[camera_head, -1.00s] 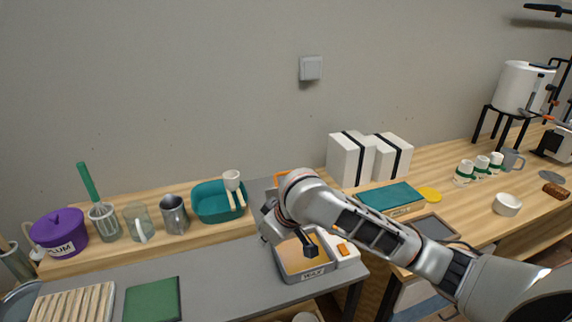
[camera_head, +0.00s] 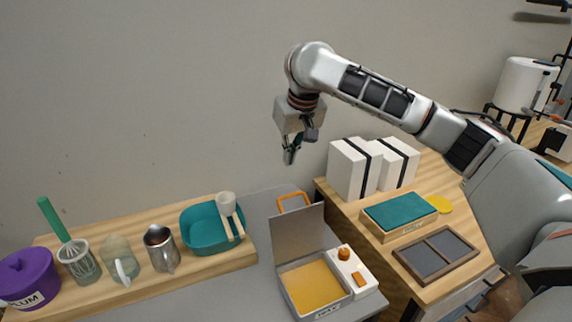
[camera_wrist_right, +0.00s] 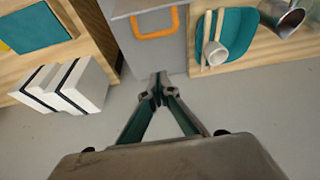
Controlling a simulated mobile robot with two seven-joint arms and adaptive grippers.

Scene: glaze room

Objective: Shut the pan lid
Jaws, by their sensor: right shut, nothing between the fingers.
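The wax pan (camera_head: 347,302) is a grey metal box on the grey counter, with yellow-orange wax showing inside. Its grey lid (camera_head: 298,232) stands open, roughly upright at the back edge of the pan. An orange loop handle (camera_head: 293,201) shows behind the lid's top edge; it also shows in the right wrist view (camera_wrist_right: 158,24). My right gripper (camera_head: 290,158) is raised above and behind the lid, pointing down, apart from it. Its fingertips (camera_wrist_right: 159,88) are together and empty in the right wrist view. My left gripper is out of view.
A white control box (camera_head: 352,272) with orange knobs touches the pan's right side. White boxes (camera_head: 352,170) with black straps stand to the right. A teal basin (camera_head: 205,230) with utensils is on the left wooden shelf. Air around the gripper is clear.

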